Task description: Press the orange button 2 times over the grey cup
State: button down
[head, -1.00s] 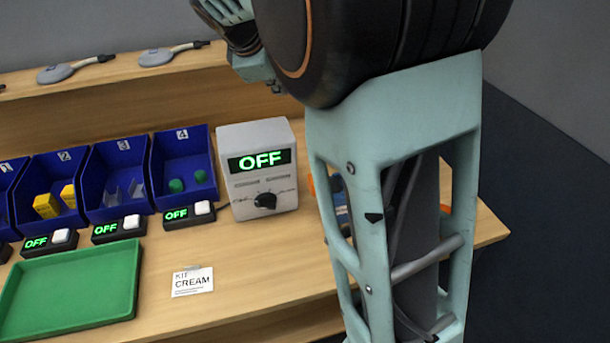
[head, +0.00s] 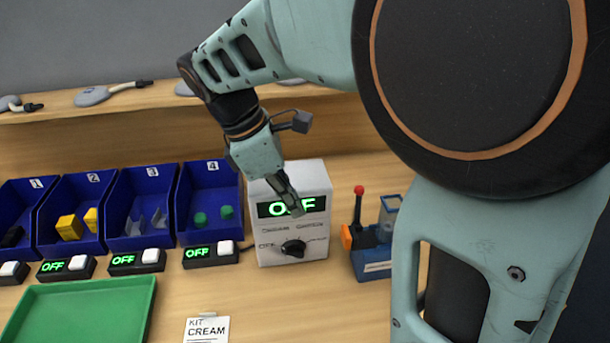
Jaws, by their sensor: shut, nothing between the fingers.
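My gripper (head: 296,207) points down and to the right, in front of the display of a white control box (head: 317,179). Its fingers are shut and hold nothing. Right of that box stands a blue device (head: 374,264) with a small orange part (head: 346,237) on its left side. I cannot tell whether this orange part is the button. The device also carries a red-knobbed black lever (head: 359,205) and a grey-blue piece (head: 389,211). No clear grey cup shows. My gripper is apart from the device, up and left of it.
The control box has a dial (head: 293,248). Blue numbered bins (head: 209,226) stand left, with small OFF switch units (head: 210,255) before them. A green tray (head: 140,310) and a KIT CREAM card (head: 207,329) lie in front. My arm covers the right side.

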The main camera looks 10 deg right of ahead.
aim_at(363, 241)
jog(key=d+f, duration=0.7)
jog(key=f, duration=0.2)
jog(key=shift+d, duration=0.4)
jog(key=shift+f, duration=0.1)
jog(key=shift+d+p, duration=0.8)
jog(key=shift+d, duration=1.9)
